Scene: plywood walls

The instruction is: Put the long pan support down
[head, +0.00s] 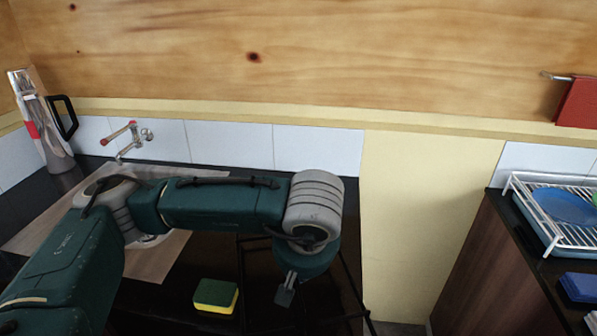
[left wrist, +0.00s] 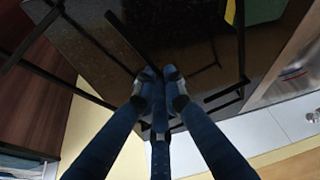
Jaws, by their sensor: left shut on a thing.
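The long pan support (head: 241,272) is a frame of thin black bars over the dark counter, below my left forearm in the head view. My left gripper (head: 285,296) is shut on one of its bars. In the left wrist view the fingertips (left wrist: 160,82) meet at the end of a black bar of the pan support (left wrist: 130,38), and other bars spread to both sides. Dark bars on a dark top make it hard to tell whether the frame touches the counter. My right gripper is not in view.
A yellow and green sponge (head: 215,296) lies on the dark counter left of the gripper. A sink with a tap (head: 130,140) is behind my arm. A gap separates this counter from a brown cabinet (head: 475,270) with a white dish rack (head: 560,235) at right.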

